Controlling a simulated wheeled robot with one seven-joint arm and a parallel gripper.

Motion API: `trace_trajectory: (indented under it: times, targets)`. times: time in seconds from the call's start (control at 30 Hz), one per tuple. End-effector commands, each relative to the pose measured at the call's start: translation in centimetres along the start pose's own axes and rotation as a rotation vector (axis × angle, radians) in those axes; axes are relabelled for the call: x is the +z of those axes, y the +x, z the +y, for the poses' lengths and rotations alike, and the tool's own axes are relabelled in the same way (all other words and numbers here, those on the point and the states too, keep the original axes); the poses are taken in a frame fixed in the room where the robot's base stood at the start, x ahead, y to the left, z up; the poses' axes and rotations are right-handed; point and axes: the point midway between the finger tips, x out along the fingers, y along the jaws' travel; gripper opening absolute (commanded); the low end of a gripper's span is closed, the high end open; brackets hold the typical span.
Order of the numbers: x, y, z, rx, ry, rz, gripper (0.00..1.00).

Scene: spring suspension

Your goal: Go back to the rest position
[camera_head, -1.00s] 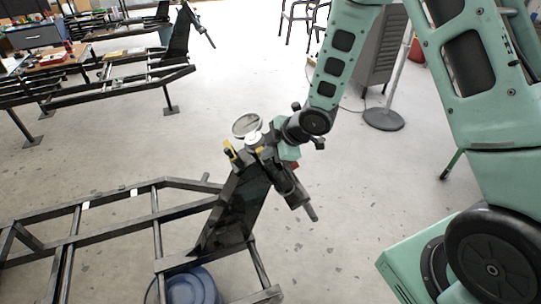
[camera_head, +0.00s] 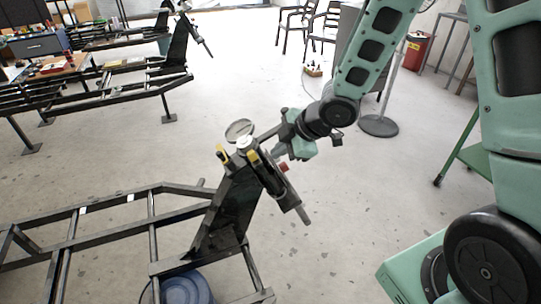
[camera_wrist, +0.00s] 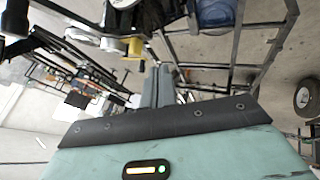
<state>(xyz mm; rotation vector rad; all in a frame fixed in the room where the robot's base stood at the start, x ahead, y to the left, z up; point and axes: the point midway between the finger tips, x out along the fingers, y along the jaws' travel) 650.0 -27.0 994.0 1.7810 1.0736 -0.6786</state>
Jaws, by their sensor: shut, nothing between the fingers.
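My gripper (camera_head: 284,148) is at the end of my green arm, right beside the top of the suspension assembly. It is small in the head view; its shut, empty fingers show in the wrist view (camera_wrist: 159,84). The suspension assembly (camera_head: 272,175) is a dark tilted cylinder with yellow clips, mounted on top of the black upright plate (camera_head: 224,215) of the frame. A round grey disc (camera_head: 239,130) sits above it. In the wrist view a dark part with a yellow piece (camera_wrist: 134,47) shows above the fingers, apart from them.
The black metal frame (camera_head: 110,205) spreads across the lower left, with a blue bucket (camera_head: 186,288) under it. A second frame (camera_head: 120,80) and a workbench (camera_head: 55,68) stand at the upper left. Chairs and a pole with a round base (camera_head: 378,126) stand at the back. Open floor lies in the middle.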

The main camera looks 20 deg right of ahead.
Motion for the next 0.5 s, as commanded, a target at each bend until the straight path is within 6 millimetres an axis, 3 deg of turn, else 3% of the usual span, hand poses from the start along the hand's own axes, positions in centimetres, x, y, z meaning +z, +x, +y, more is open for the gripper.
trace_trajectory:
  times: [0.13,0.5]
  targets:
    - [0.0,-1.5,0.0,0.000,0.001,0.000,0.00]
    - [0.0,-1.8,0.0,-0.001,-0.001,0.000,0.00]
